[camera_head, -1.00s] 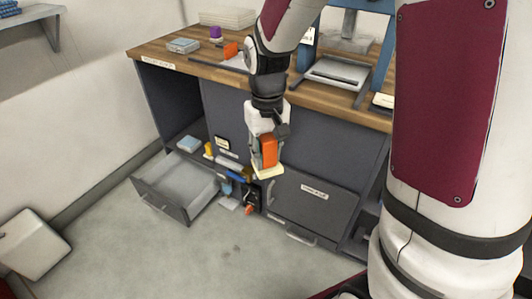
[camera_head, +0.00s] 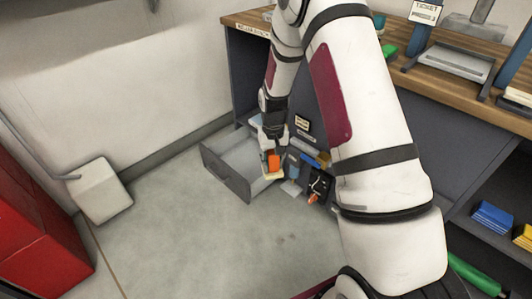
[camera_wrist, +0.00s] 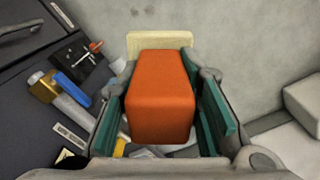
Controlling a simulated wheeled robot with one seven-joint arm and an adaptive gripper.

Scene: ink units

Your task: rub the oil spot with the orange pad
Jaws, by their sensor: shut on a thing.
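My gripper (camera_head: 272,150) is shut on the orange pad (camera_head: 274,162) and holds it in front of the bench. In the wrist view the pad's orange block (camera_wrist: 160,95) sits between the green-lined fingers, and its cream base (camera_wrist: 158,41) shows at the far end. The pad appears above the floor, near the open drawer; its exact height is hard to tell. A faint dark spot (camera_head: 281,239) shows on the grey floor, to the right of and nearer than the gripper. I cannot tell for sure that it is oil.
An open grey drawer (camera_head: 242,181) stands just left of the gripper. Small tools and a dark tray (camera_head: 320,187) lie to its right, below the wooden bench (camera_head: 447,80). A white box (camera_head: 100,190) and red cabinet (camera_head: 38,230) stand left. The middle floor is clear.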

